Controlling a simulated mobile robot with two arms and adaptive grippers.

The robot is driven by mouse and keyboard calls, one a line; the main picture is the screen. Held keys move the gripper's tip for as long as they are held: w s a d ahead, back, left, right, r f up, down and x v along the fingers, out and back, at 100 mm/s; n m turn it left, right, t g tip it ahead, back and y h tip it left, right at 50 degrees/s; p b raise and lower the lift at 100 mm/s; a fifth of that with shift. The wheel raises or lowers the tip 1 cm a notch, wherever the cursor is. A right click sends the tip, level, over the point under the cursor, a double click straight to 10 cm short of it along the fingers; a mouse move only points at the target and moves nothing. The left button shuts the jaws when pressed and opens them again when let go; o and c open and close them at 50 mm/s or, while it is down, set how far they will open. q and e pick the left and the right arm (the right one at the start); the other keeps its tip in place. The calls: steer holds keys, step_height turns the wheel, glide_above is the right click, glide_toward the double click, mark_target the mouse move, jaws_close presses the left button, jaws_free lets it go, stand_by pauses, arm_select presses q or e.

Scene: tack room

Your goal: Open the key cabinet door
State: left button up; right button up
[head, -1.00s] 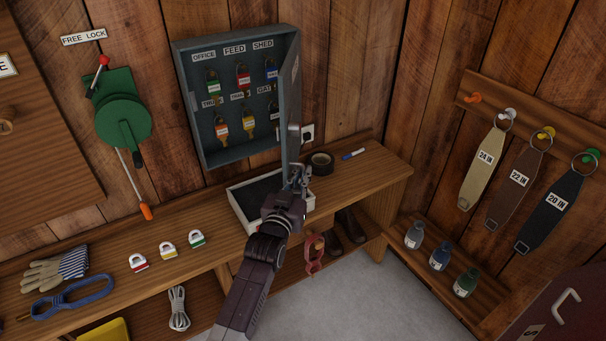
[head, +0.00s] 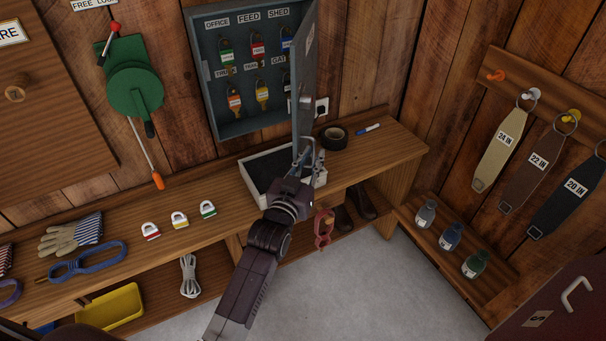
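A small light metal fitting (head: 306,103) shows on the door's outer side. My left gripper (head: 310,160) is at the door's lower end, its fingers apart with a gap between them. It overlaps the door's lower corner in the picture; I cannot tell whether it touches. My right gripper is not in view.
Below the cabinet, a white-rimmed tray (head: 252,185) sits on the wooden bench (head: 385,150), with black tape (head: 334,136) and a marker (head: 368,129) to its right. Three padlocks (head: 180,219) stand left of it. A green lever device (head: 135,90) is on the wall.

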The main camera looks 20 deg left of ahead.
arm_select(q)
steer(key=s, duration=0.9)
steer(key=shift+a+r, duration=0.2)
steer(key=shift+a, duration=0.1)
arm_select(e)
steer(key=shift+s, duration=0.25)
